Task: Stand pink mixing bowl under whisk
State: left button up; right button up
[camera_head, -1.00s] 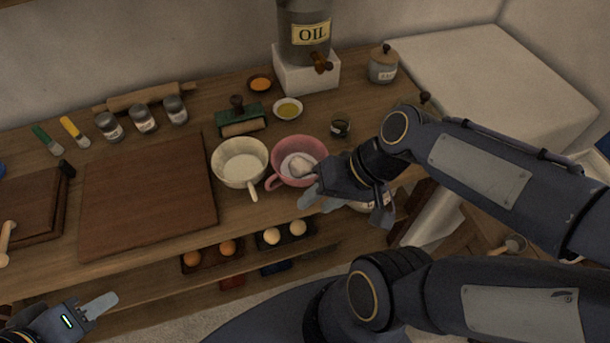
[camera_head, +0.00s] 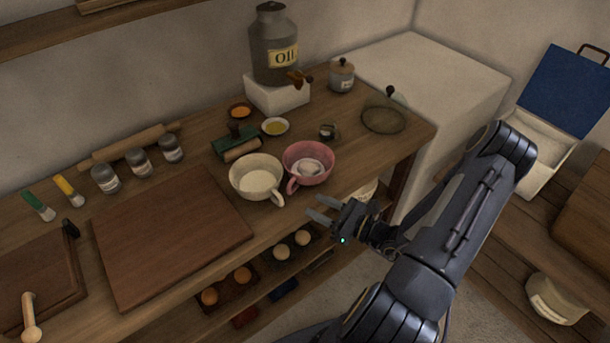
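The pink mixing bowl (camera_head: 319,175) stands upright on the wooden counter, with its handle toward the front left. Something whitish lies inside it. A cream bowl (camera_head: 257,184) with a handle stands close on its left. My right gripper (camera_head: 314,208) is just in front of the pink bowl, near the counter's front edge. Its two fingers are apart with nothing between them, and it does not hold the bowl. I cannot make out a whisk in this view. My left gripper is out of view.
A round dark lid (camera_head: 383,121) lies right of the pink bowl. A large cutting board (camera_head: 170,235) fills the left. Eggs sit on the shelf below.

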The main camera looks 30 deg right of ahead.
aim_at(291, 191)
jog(key=p+x, duration=0.1)
jog(key=x, duration=0.2)
jog(key=r+p+x, duration=0.1)
jog(key=x, duration=0.2)
jog(key=shift+w+a+r, duration=0.2)
jog(key=shift+w, duration=0.15)
jog(key=shift+w+a+f, duration=0.1)
jog(key=shift+w, duration=0.15)
jog(key=shift+c, duration=0.2)
grip_shut()
